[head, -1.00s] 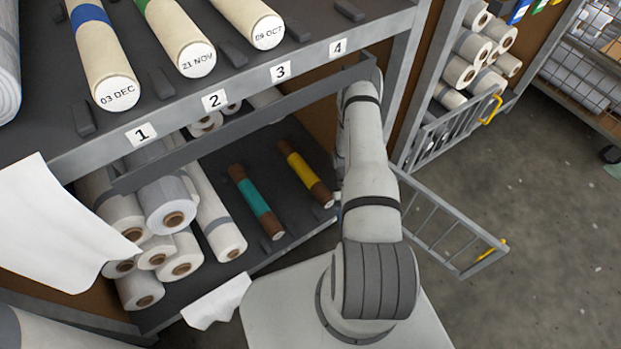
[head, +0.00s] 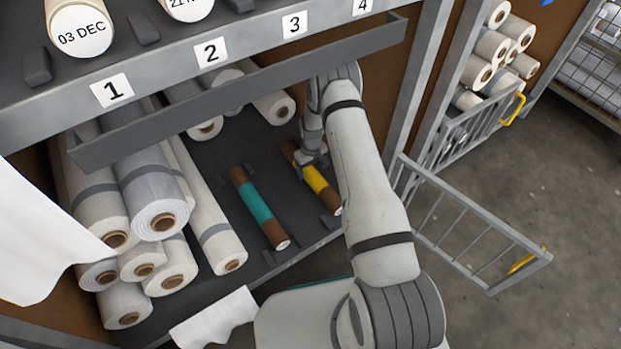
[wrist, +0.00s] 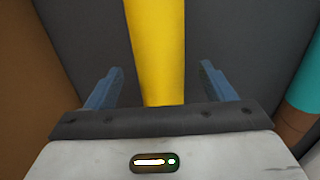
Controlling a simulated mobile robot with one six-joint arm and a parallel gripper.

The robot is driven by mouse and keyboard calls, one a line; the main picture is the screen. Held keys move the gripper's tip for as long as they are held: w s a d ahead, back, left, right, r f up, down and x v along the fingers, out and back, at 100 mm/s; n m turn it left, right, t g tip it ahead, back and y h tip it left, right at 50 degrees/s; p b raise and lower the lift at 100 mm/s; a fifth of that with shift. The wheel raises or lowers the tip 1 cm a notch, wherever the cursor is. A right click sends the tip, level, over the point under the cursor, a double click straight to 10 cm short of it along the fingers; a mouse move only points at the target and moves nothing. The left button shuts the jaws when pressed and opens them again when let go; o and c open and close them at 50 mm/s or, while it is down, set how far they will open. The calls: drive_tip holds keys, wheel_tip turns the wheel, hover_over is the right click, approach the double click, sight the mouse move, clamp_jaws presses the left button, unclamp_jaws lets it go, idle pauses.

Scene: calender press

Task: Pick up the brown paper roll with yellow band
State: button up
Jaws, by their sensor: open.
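The brown paper roll with the yellow band (head: 319,183) lies on the dark lower shelf, right of a brown roll with a teal band (head: 257,208). My gripper (head: 310,158) is at the roll's far half, above or around it; the arm hides part of the roll. In the wrist view the yellow band (wrist: 157,50) runs between the two blue fingers of my gripper (wrist: 160,85). The fingers are open, with a gap on each side of the roll. The teal-banded roll (wrist: 302,95) shows at the right edge there.
White rolls (head: 160,220) are stacked at the left of the shelf, and more lie at the back (head: 270,105). A grey bar (head: 240,90) crosses above the opening. A brown side panel (wrist: 25,80) stands close on the left in the wrist view. An open barred gate (head: 475,225) stands at the right.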

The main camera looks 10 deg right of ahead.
sight(311, 171)
wheel_tip(311, 171, down, 3)
drive_tip(key=shift+f+b, duration=0.2)
drive_tip(key=shift+b, duration=0.3)
drive_tip(key=shift+r, duration=0.1)
drive_tip(key=c, duration=1.4)
